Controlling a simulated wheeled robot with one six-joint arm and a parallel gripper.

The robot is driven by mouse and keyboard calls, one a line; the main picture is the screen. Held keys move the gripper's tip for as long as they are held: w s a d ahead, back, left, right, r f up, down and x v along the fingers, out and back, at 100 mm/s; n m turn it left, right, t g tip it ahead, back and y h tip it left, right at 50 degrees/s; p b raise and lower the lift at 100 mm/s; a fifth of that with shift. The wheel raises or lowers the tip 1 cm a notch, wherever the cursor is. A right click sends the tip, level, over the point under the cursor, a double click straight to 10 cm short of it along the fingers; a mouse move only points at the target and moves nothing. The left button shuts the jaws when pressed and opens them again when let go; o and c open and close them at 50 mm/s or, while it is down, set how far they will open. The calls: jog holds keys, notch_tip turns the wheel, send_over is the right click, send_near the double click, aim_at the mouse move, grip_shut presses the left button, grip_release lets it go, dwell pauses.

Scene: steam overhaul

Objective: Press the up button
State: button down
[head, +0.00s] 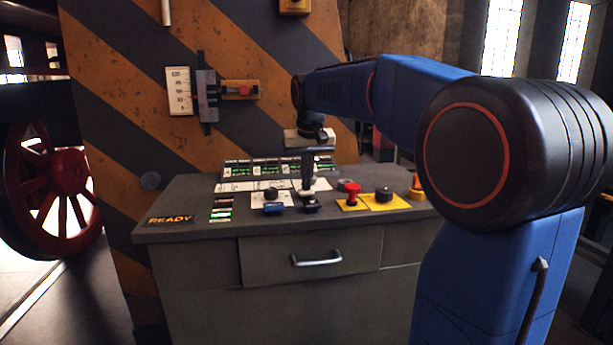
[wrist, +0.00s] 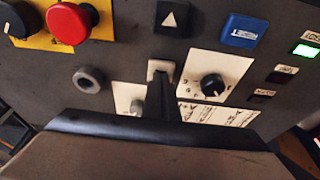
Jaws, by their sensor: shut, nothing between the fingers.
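The up button (wrist: 172,17) is a dark square with a white triangle, at the top of the wrist view. In the head view a small black button (head: 310,207) sits at the panel's front edge between the blue and red buttons, and appears to be the same one. My gripper (head: 309,185) points down over the console just behind that button. In the wrist view my gripper (wrist: 159,75) is shut and empty, with its tips apart from the triangle in the picture, over a small pale plate. Whether the tips touch the panel cannot be told.
A blue button (wrist: 243,31) and a black knob (wrist: 212,86) are to one side. A red mushroom button (wrist: 70,23) and a grey ring (wrist: 89,79) are on the other. The console (head: 190,198) has a drawer handle (head: 316,259) and a READY sign (head: 170,220).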

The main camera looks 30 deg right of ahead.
jog(key=shift+s+f, duration=0.1)
jog(key=shift+f, duration=1.2)
jog(key=shift+r, duration=0.45)
jog(key=w+d+v, duration=0.1)
jog(key=v, duration=1.3)
jog(key=shift+a+r, duration=0.25)
jog(key=shift+a, duration=0.05)
jog(key=shift+w, duration=0.2)
dwell(4.2)
jog(key=shift+s, duration=0.1)
